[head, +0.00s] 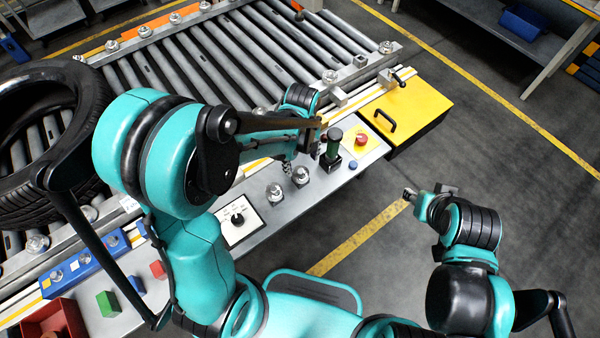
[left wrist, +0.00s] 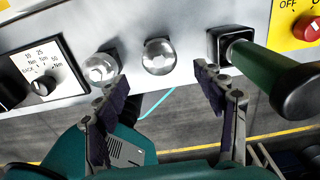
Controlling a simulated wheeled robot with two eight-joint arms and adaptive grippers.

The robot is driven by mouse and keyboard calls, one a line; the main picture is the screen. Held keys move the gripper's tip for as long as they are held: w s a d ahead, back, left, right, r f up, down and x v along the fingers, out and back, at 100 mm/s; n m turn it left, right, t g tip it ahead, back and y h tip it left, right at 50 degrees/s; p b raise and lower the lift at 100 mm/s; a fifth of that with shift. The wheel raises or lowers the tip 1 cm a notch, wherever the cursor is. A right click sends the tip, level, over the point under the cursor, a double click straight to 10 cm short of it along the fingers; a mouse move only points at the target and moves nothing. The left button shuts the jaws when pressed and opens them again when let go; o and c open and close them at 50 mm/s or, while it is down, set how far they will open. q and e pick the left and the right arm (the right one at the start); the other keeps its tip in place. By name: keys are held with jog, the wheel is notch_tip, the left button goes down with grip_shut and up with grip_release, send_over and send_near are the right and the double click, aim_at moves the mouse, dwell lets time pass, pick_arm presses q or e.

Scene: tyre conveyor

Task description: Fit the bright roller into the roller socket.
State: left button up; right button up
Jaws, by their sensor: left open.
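Two shiny metal, round-topped pieces stand on the grey console ledge. The left one (head: 274,190) is near the dial and also shows in the left wrist view (left wrist: 100,67). The right one (head: 301,176) is next to the green-handled tool and also shows in the left wrist view (left wrist: 159,56). I cannot tell for sure which is the bright roller, nor pick out an empty roller socket. My left gripper (left wrist: 160,85) is open and empty, its fingers spread in front of the right piece. My right gripper (head: 428,193) is over the floor, away from the console.
A green-handled tool (head: 333,145) stands in a black holder close to my left gripper. A dial panel (head: 240,219), a red button (head: 361,139) and a yellow drawer box (head: 412,112) line the console. A tyre (head: 45,110) lies on the roller conveyor.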

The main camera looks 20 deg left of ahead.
aim_at(301, 172)
pick_arm(q)
jog(key=shift+s+d+f+b, duration=0.1)
jog(key=shift+f+b, duration=0.1)
jog(key=shift+f, duration=0.3)
jog(key=shift+s+d+f+b, duration=0.1)
jog(key=shift+f+b, duration=0.05)
jog(key=shift+f, duration=0.35)
jog(key=f, duration=0.1)
jog(key=f+b, duration=0.1)
jog(key=f, duration=0.1)
jog(key=f+b, duration=0.1)
jog(key=f, duration=0.1)
jog(key=shift+w+a, duration=0.25)
jog(key=shift+a, duration=0.05)
jog(key=c, duration=1.4)
jog(key=shift+r, duration=0.1)
